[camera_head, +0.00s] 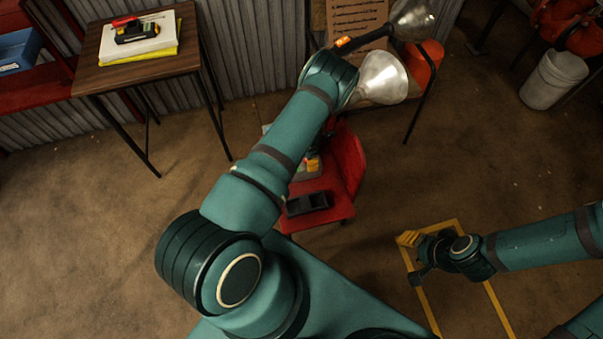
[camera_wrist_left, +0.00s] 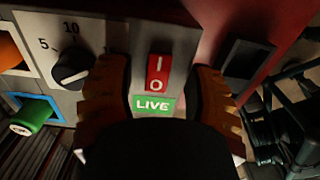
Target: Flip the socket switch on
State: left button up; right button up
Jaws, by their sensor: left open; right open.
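The socket switch (camera_wrist_left: 157,76) is a red rocker marked I and O on a grey panel, seen in the left wrist view. A green LIVE label (camera_wrist_left: 153,105) sits just below it. My left gripper (camera_wrist_left: 160,85) is open, with its orange-brown fingers on either side of the switch and nothing held between them. I cannot tell whether the fingers touch the panel. In the head view my own left arm hides much of that area. My right gripper (camera_head: 411,258) is open and empty, low over the floor at the right.
A black dial (camera_wrist_left: 72,70) and a green plug-like part (camera_wrist_left: 30,117) lie left of the switch. A wooden table (camera_head: 100,79) and work lamps (camera_head: 382,77) stand behind. A yellow floor outline (camera_head: 497,308) surrounds bare floor.

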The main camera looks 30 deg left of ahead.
pick_arm(q)
jog(key=shift+a, duration=0.1)
jog(key=shift+s+f+t+h, duration=0.1)
jog(key=shift+s+t+h, duration=0.15)
jog(key=shift+t+h, duration=0.35)
pick_arm(e)
jog(key=shift+r, duration=0.1)
pick_arm(q)
jog(key=shift+a+t+h, duration=0.1)
jog(key=shift+t+h, duration=0.4)
jog(key=shift+t, duration=0.1)
